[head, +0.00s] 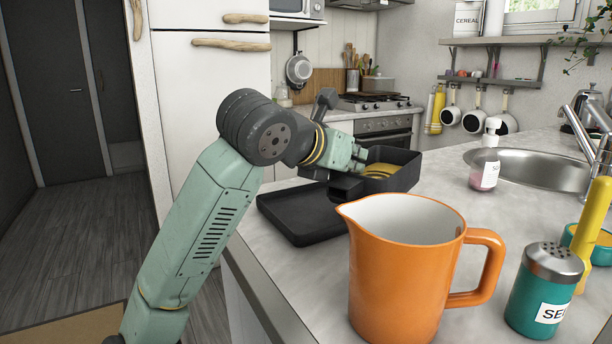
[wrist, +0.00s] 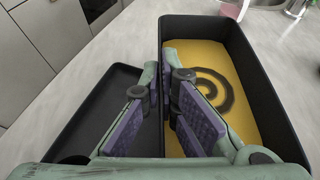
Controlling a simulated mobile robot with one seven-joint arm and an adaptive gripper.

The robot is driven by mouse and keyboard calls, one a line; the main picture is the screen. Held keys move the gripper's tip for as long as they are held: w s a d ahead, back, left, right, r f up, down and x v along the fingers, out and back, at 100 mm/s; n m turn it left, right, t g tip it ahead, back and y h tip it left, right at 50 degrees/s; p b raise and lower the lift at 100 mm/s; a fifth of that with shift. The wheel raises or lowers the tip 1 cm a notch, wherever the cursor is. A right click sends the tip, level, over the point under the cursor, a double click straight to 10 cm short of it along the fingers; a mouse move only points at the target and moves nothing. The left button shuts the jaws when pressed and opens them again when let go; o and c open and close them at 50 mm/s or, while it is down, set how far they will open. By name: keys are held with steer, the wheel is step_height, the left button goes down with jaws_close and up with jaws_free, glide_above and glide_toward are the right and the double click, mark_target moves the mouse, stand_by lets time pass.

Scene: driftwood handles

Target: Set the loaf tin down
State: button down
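The loaf tin (head: 404,176) is a deep black rectangular tin with a yellow filling marked by a dark swirl. In the head view it is beyond the orange jug, at the far end of a flat black tray. In the wrist view the loaf tin (wrist: 262,75) fills the right side. My gripper (head: 358,157) is at its left wall. In the wrist view my gripper (wrist: 165,80) has one finger on each side of that wall, the tips close against it. Whether the tin's base touches the counter is hard to tell.
A flat black tray (head: 300,214) lies at the counter's left edge. An orange jug (head: 405,270) stands in front, with a teal shaker (head: 543,295) to its right. A soap bottle (head: 485,160) stands near the sink. The counter (head: 450,185) right of the tin is clear.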

steer(key=a, duration=0.2)
steer(key=w+a+p, duration=0.1)
steer(key=a, duration=0.2)
steer(key=w+a, duration=0.1)
steer(key=a, duration=0.2)
steer(key=shift+a+f, duration=0.2)
steer(key=shift+f, duration=0.1)
steer(key=shift+f+p, duration=0.35)
steer(key=shift+f, duration=1.45)
steer(key=shift+f, duration=0.15)
steer(key=c, duration=1.8)
jaws_free()
steer(key=shift+r, duration=0.2)
steer(key=b+v, duration=0.1)
steer(key=v, duration=1.1)
